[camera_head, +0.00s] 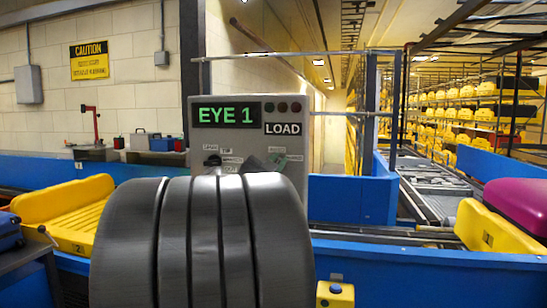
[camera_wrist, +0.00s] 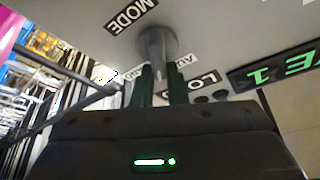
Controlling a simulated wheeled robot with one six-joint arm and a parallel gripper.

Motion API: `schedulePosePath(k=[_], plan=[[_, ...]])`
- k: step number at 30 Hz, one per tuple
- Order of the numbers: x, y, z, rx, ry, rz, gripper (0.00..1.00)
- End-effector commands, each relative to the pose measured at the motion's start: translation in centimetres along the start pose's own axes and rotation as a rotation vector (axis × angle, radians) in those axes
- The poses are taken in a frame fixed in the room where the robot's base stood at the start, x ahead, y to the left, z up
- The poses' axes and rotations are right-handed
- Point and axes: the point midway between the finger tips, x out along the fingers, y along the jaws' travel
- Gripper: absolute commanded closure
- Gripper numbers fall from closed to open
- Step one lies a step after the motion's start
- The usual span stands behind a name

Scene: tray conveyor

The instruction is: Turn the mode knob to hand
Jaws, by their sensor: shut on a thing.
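The grey control panel (camera_head: 300,180) stands ahead in the head view, with a green "EYE 1" display (camera_head: 226,115) and a "LOAD" label. In the wrist view the mode knob (camera_wrist: 156,43) is a round grey knob beside the "MODE" label (camera_wrist: 130,15). My gripper (camera_wrist: 163,75) has its two dark green fingers shut on this knob. Small labels beyond the fingers are partly covered, and I cannot read the knob's pointing direction. In the head view my large grey arm link hides the lower panel and most of my gripper.
A black knob (camera_head: 212,160) sits on the panel's left side. Blue conveyor walls (camera_head: 420,272) run across the front. A yellow tray (camera_head: 65,212) is at left, and another (camera_head: 490,228) carries a magenta case (camera_head: 518,203) at right. A yellow button box (camera_head: 335,295) is at the bottom.

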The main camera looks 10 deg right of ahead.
Motion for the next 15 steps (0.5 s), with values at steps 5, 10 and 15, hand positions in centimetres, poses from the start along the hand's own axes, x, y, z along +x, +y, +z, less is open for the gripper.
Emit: schedulePosePath(k=[5,10,15], plan=[[-0.16,0.35,0.79,0.145,-0.019,0.067,1.0],[-0.21,0.49,0.86,0.269,-0.02,0.118,1.0],[-0.25,0.63,0.92,0.364,-0.019,0.159,1.0]])
